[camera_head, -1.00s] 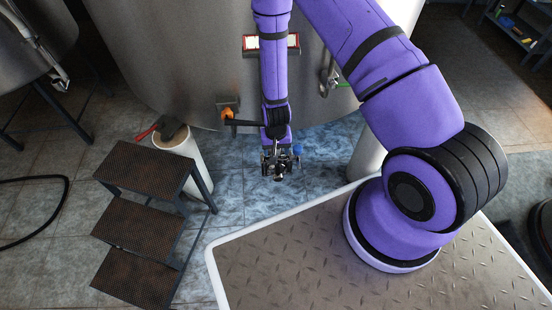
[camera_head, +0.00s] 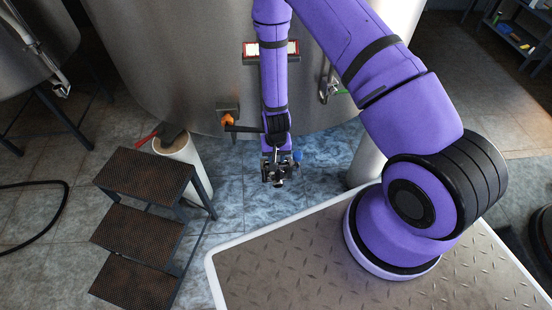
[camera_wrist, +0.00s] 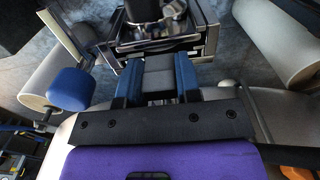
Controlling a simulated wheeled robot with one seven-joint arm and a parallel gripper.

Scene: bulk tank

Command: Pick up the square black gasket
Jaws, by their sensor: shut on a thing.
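My gripper (camera_head: 279,180) hangs at the end of my purple arm, low in front of the steel tank and above the blue-grey floor tiles. I make out no separate square gasket in either view.
A blue knob (camera_head: 297,157) sits close to the right of my gripper; it also shows in the wrist view (camera_wrist: 71,89). The tank (camera_head: 175,75) stands close behind. An orange-handled valve (camera_head: 228,119) and dark steps (camera_head: 146,173) are to the left.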

